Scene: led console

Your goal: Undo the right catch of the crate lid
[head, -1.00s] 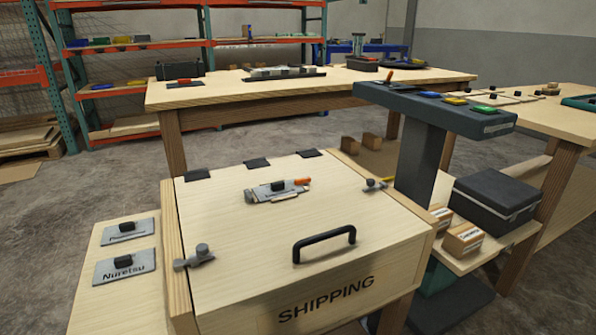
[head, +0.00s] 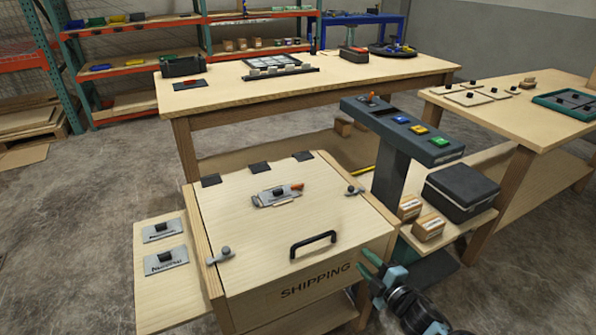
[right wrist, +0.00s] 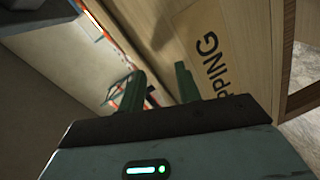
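The wooden crate's lid (head: 255,232) is closed, with a black handle (head: 313,244) near its front edge. The right catch (head: 355,190) is a small grey metal piece with a knob at the lid's right edge. The matching left catch (head: 221,255) is at the left edge. My right gripper (head: 368,268) is at the crate's front right corner, apart from the right catch and nearer the front. Its green fingers also show in the right wrist view (right wrist: 160,84), spread apart with nothing between them. My left gripper is not in view.
A grey post with a button console (head: 400,130) stands just behind the right catch. A black case (head: 462,192) and small boxes (head: 428,226) sit on a shelf to the right.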

